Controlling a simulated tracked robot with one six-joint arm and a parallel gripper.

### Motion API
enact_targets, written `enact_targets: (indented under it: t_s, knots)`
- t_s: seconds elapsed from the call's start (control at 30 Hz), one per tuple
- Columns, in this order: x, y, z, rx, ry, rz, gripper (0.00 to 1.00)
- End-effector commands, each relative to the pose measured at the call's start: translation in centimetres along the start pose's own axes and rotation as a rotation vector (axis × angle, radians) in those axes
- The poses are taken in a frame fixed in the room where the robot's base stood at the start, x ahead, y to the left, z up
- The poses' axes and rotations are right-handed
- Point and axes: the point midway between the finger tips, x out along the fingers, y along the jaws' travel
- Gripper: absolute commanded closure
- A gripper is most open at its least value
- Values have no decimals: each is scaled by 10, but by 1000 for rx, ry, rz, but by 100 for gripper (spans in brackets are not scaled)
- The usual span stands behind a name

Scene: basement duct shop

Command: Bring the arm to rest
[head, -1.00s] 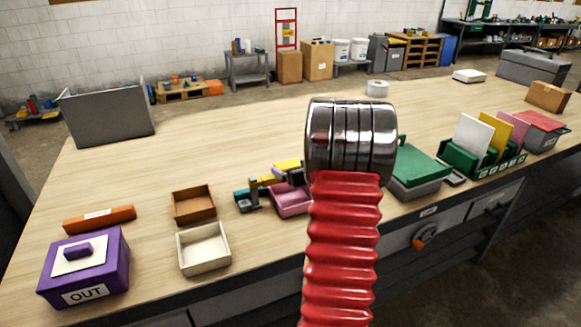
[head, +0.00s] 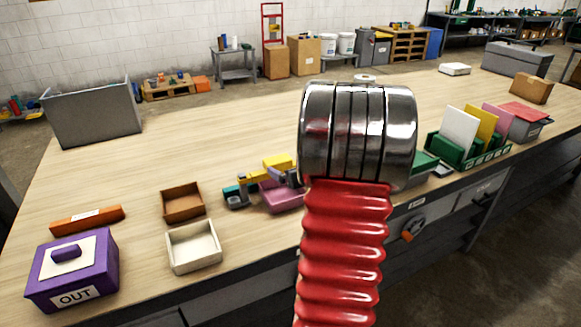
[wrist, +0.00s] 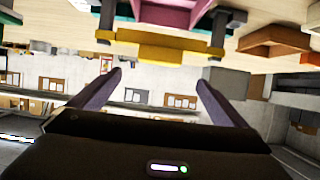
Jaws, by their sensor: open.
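My gripper (wrist: 159,78) shows in the wrist view with its two dark fingers apart and nothing between them. In the head view my arm stands over the front of the bench (head: 225,125) and hides most of the gripper. A yellow bar (wrist: 165,48) on grey posts with teal parts lies beyond the fingers in the wrist view, with a pink tray (wrist: 172,14) behind it. In the head view the pink tray (head: 280,198) and the yellow piece (head: 277,161) are just left of my arm, close to the hidden gripper. I cannot tell whether they touch it.
A brown tray (head: 183,203), a cream tray (head: 194,248), a purple OUT box (head: 72,268) and an orange block (head: 87,219) lie to the left. A green-lidded box (head: 424,163) is partly hidden behind my arm. A green rack (head: 470,156) stands right. The bench's back middle is clear.

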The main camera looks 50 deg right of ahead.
Motion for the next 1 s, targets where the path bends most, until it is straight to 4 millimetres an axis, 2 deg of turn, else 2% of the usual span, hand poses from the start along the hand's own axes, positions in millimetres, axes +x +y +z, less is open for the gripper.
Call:
enact_targets:
  t_s: [0.47,0.57,0.67,0.8,0.93,1.0]
  knots:
    - [0,3,5,-28,-19,13,3]
    - [-1,14,17,-48,-68,56,3]
    - [-6,31,41,-51,-151,126,3]
    - [-26,52,76,-40,-293,236,3]
    - [-50,52,91,-35,-409,309,3]
    - [-62,43,94,-33,-466,333,3]
